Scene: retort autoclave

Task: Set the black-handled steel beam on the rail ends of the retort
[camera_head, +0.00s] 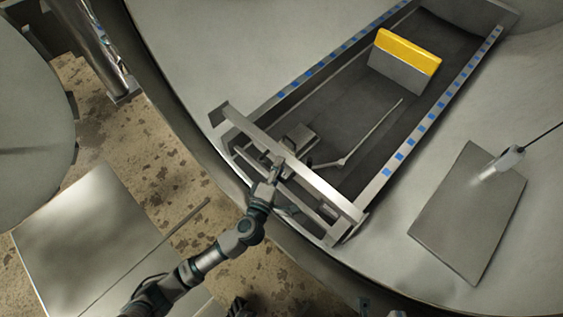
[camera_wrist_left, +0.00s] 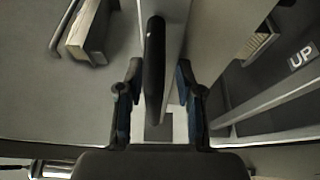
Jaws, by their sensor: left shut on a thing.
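The steel beam (camera_head: 320,185) is a long grey bar lying crosswise over the near end of the retort's rails in the head view. Its left end is by the left rail (camera_head: 296,93), its right end by the right rail (camera_head: 418,138). Whether it touches the rail ends or hangs just above them I cannot tell. My left gripper (camera_head: 275,175) is at the beam's near side, around its middle. In the left wrist view, the black handle (camera_wrist_left: 154,70) stands between the two fingers (camera_wrist_left: 158,100), with the beam (camera_wrist_left: 174,35) behind it.
A yellow-topped block (camera_head: 408,53) stands between the rails farther in. A thin rod with a bent end (camera_head: 371,133) lies in the trough. A flat grey plate (camera_head: 468,213) lies at right with a bright lamp-like fitting (camera_head: 508,158) over it. A steel post (camera_head: 105,50) stands at upper left.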

